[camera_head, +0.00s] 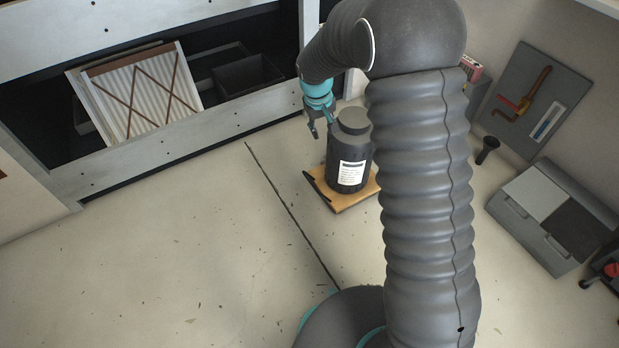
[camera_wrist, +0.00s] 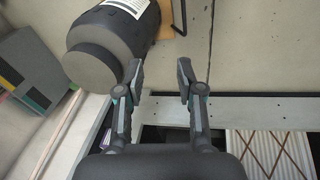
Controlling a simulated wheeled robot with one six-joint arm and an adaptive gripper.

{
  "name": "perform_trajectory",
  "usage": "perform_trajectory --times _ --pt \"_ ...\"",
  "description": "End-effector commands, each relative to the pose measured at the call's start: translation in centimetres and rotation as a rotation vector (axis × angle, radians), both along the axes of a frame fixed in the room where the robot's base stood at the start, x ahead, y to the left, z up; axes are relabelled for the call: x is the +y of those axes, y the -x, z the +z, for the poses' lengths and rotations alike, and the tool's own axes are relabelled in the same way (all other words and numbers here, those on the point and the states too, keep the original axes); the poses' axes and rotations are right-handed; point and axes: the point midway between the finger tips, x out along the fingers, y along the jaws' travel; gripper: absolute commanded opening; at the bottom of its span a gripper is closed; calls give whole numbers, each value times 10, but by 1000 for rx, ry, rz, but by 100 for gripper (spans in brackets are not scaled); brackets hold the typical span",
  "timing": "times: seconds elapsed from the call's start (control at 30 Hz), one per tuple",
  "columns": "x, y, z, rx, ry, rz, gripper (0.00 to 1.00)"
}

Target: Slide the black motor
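The black motor (camera_head: 350,152) is a dark cylinder with a narrower round cap and a white label. It stands upright on a tan wooden board (camera_head: 346,200) on the floor. In the wrist view the motor (camera_wrist: 128,30) fills the upper left, its cap towards the camera. My gripper (camera_head: 314,132) is just left of the motor's top in the head view. In the wrist view my gripper (camera_wrist: 161,70) has its two fingers apart with nothing between them, and the motor lies left of the fingers. I cannot tell whether the left finger touches it.
A pale rack (camera_head: 180,150) at the left holds a pleated filter panel (camera_head: 140,95) and a dark bin (camera_head: 245,75). A grey case (camera_head: 550,215) stands at the right, near a tool board (camera_head: 527,100). The floor (camera_head: 180,260) at the front left is open.

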Motion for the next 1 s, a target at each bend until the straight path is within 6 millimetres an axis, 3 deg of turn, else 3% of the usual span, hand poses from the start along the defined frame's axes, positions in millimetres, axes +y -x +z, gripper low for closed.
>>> perform_trajectory --times 0.03,0.1,0.3,0.4,0.57,0.77,1.0 --pt "11 -6 -27 19 13 20 37" --pt "23 -13 -56 34 27 46 37" --pt "49 -23 -122 66 56 101 37" --pt "56 -24 -141 75 64 116 37" --pt "59 -25 -155 80 69 124 37" --pt "55 -27 -179 81 70 124 37" --pt "48 -32 -223 81 70 124 37"
